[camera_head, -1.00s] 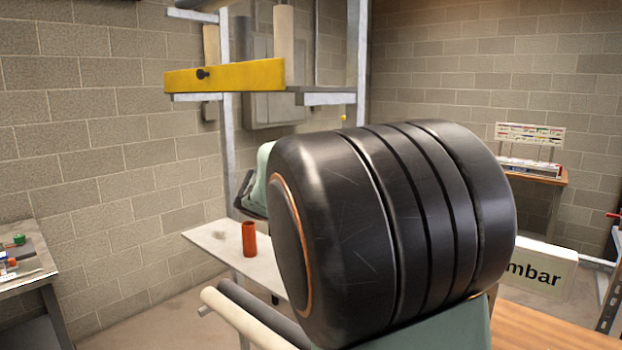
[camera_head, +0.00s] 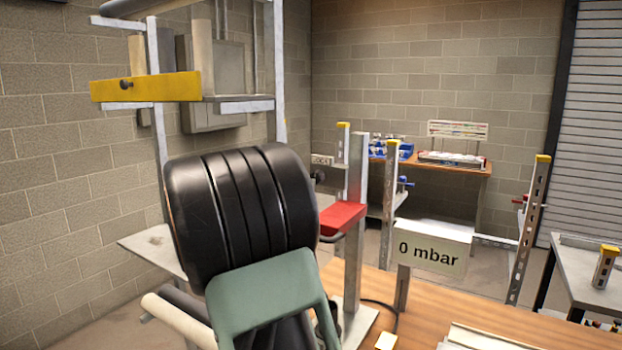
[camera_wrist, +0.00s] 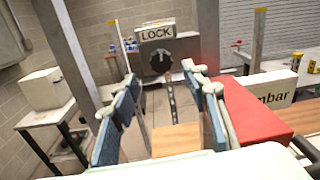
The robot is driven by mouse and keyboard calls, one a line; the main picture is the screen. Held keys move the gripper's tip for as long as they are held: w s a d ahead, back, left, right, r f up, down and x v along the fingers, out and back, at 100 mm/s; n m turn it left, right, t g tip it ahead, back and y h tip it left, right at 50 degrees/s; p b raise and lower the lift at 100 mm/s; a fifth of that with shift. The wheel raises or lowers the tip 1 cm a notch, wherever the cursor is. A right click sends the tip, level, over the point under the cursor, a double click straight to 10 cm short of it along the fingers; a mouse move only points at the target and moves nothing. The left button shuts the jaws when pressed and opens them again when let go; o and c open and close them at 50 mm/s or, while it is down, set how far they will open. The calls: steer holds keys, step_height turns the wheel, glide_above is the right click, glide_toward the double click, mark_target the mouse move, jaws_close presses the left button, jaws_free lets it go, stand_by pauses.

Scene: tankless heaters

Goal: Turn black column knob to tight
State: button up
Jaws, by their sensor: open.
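A round black knob (camera_wrist: 160,62) sits on a grey plate below a sign reading LOCK (camera_wrist: 157,32) in the wrist view. It shows ahead, between my open fingers and apart from them. A small light mark shows on its face, but its exact angle is hard to read. In the head view a black knob (camera_head: 319,176) sticks out left of the grey metal column (camera_head: 354,230), under a small sign. My gripper (camera_wrist: 160,77) is open and empty, its blue-padded fingers spread. My own arm hides it in the head view.
A red block (camera_head: 342,216) with a dark handle is on the column; it is close to my right finger in the wrist view (camera_wrist: 250,112). A white "0 mbar" display (camera_head: 432,246) stands right on the wooden table (camera_head: 480,306). A yellow bar (camera_head: 146,87) is upper left.

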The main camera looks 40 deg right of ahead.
mark_target(317, 177)
steer(key=x, duration=0.7)
steer(key=shift+p, duration=0.45)
steer(key=shift+s, duration=0.1)
steer(key=shift+a, duration=0.1)
jaws_close()
steer(key=shift+f, duration=0.1)
